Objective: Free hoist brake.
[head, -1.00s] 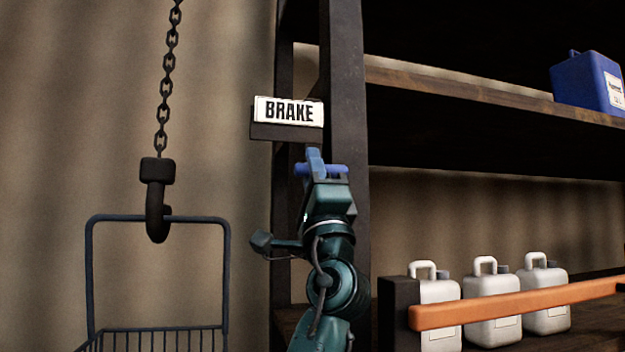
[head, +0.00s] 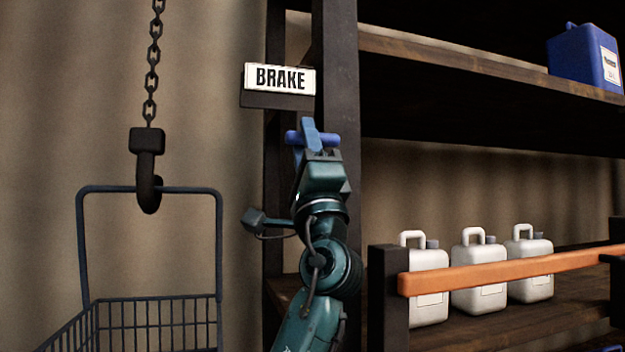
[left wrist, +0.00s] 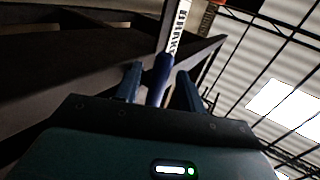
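The blue brake handle (head: 329,138) is a short horizontal bar below the white BRAKE sign (head: 280,78), by the dark shelf post. My left gripper (head: 308,126) reaches up from below, and a finger crosses in front of the handle. In the left wrist view my left gripper (left wrist: 158,76) has its two fingers apart, with the dark blue handle (left wrist: 158,82) between them. A gap shows on each side of the handle, so the gripper looks open around it. The handle's mounting is partly hidden. My right gripper is not in view.
A chain with a hook (head: 148,165) holds a wire basket (head: 150,312) at the left. The shelf rack (head: 337,80) stands close behind my arm. White jugs (head: 478,275) stand behind an orange bar (head: 500,271). A blue container (head: 582,60) sits on the upper shelf.

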